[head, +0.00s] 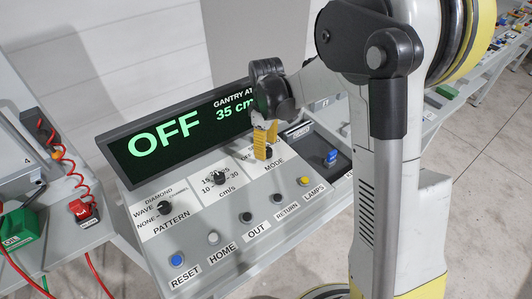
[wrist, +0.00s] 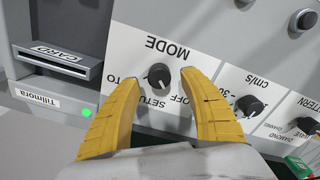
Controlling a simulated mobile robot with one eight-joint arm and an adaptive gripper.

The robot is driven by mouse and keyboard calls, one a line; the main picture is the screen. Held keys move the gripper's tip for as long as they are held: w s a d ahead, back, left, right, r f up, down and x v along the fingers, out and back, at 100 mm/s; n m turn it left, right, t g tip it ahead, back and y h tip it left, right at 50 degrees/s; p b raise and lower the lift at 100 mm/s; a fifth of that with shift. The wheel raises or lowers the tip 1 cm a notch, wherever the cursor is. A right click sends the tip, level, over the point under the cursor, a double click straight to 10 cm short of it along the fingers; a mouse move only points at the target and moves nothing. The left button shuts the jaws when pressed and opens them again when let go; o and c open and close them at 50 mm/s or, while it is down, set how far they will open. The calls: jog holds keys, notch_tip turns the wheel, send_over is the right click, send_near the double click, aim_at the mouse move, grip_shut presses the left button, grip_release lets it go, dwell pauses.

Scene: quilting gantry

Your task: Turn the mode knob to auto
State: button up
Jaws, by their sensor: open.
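The mode knob (wrist: 159,75) is a small round black knob on the white MODE panel (wrist: 170,45), shown upside down in the wrist view. The labels OFF, SETUP and a partly hidden one ending in TO lie around it. A pale mark on the knob faces the OFF and SETUP side; I cannot tell exactly which. My gripper (wrist: 161,78) is open, its two yellow fingers on either side of the knob with gaps to it. In the head view my gripper (head: 264,154) is over the MODE panel, and its fingers partly hide the knob. The display (head: 180,140) reads OFF.
The speed knob (head: 218,178) and pattern knob (head: 165,208) are left of MODE. Several push buttons line the front, including a blue RESET button (head: 177,260) and a yellow lamps button (head: 304,181). A card slot (wrist: 58,60) and green light (wrist: 87,112) are beside the MODE panel.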

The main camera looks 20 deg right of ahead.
notch_tip(320, 180, down, 2)
grip_shut()
dwell(0.3)
